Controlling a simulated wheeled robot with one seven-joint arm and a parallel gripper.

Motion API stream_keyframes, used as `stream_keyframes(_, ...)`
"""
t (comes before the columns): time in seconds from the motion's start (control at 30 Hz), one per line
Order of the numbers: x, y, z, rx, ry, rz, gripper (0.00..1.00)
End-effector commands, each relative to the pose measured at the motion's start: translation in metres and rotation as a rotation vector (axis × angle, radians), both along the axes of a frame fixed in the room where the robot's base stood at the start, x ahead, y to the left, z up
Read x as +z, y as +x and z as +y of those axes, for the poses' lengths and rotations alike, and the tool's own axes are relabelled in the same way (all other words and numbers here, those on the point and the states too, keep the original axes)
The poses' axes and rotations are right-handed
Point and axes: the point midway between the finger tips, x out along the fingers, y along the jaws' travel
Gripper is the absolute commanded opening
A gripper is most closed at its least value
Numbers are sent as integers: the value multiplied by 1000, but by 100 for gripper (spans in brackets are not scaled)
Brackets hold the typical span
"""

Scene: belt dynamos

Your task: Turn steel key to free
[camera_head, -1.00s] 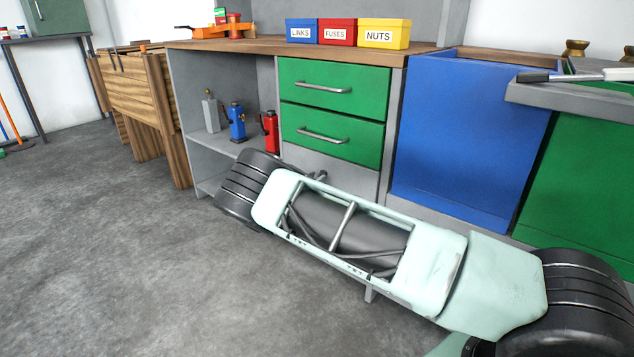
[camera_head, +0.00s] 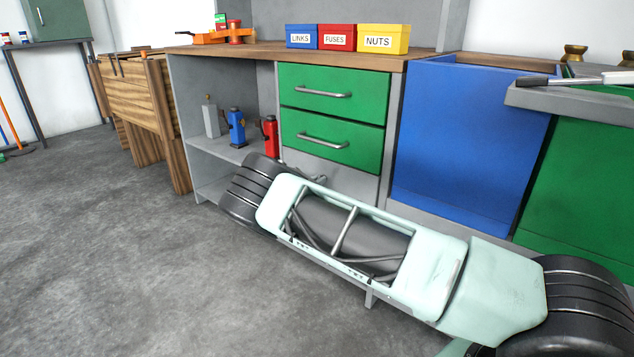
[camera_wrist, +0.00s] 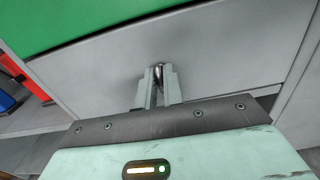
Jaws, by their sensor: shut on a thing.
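A small steel key (camera_wrist: 158,69) shows as a dark shiny bit between the fingertips in the wrist view, against a grey panel (camera_wrist: 95,75). In the head view this grey panel (camera_head: 345,182) is the lowest front below two green drawers. My gripper (camera_wrist: 159,76) is shut on the key, with its fingers pointing at the panel. The fingers hide most of the key, so its turn angle cannot be told. In the head view my arm covers the lower part of the panel.
Above are two green drawers (camera_head: 335,90) with bar handles. An open shelf (camera_head: 218,155) to the left holds grey, blue and red bottles. A blue panel (camera_head: 470,140) stands to the right. The grey floor (camera_head: 110,240) at the left is clear.

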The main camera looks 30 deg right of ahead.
Motion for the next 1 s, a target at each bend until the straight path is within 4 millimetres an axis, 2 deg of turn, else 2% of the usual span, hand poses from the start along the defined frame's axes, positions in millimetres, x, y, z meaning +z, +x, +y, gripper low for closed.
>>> stream_keyframes(0.27,0,-1,0,0,52,-142,0)
stream_keyframes(1.0,-2,-3,0,1,290,-796,0)
